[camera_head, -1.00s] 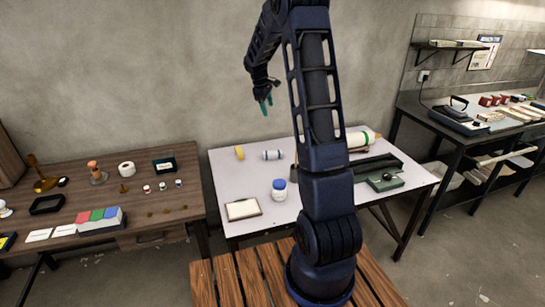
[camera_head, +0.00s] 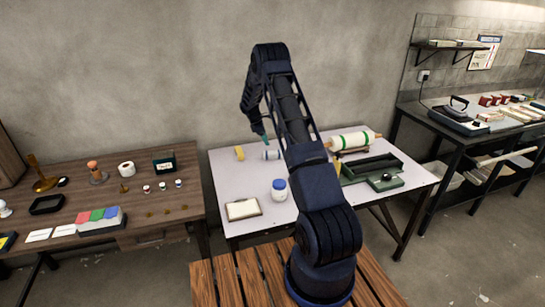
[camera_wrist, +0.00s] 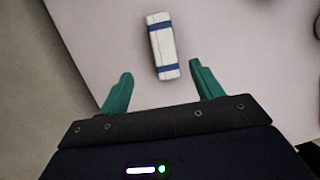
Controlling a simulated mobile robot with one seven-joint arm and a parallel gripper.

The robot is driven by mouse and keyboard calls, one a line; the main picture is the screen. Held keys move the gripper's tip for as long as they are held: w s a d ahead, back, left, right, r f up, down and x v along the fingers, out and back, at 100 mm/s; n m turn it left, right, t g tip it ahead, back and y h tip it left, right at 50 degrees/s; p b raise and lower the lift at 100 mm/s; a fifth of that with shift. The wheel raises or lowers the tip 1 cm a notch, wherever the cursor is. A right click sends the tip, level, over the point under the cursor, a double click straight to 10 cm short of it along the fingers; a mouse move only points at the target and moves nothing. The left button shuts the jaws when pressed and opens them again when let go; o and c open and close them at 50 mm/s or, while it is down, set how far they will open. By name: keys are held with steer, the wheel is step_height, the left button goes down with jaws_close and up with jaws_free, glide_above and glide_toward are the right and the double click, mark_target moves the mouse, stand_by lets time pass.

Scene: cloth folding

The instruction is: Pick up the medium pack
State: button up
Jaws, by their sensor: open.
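The pack is a small white block with two dark blue bands (camera_wrist: 161,45), which I take to be the medium pack. In the wrist view it lies on the pale table, ahead of and roughly between my two green fingertips. My gripper (camera_wrist: 163,80) is open and empty, and apart from the pack. In the head view the pack (camera_head: 271,155) lies near the back of the white table, and my gripper (camera_head: 263,138) is just above it, seen partly behind my arm.
The white table (camera_head: 235,180) also holds a yellow item (camera_head: 239,153), a blue-lidded jar (camera_head: 279,189), a framed pale tray (camera_head: 243,209), a banded roll (camera_head: 354,141) and a green tray (camera_head: 372,168). A wall stands close behind.

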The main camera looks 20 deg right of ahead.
mark_target(272, 151)
steer(key=x, duration=0.5)
steer(key=shift+s+d+f, duration=0.1)
steer(key=shift+f, duration=0.2)
steer(key=shift+s+x, duration=0.15)
steer(key=shift+x, duration=1.15)
steer(key=shift+s+x, duration=0.1)
steer(key=shift+x, duration=1.2)
steer(key=shift+f, duration=0.25)
steer(key=c, duration=1.1)
steer(key=shift+r, duration=0.15)
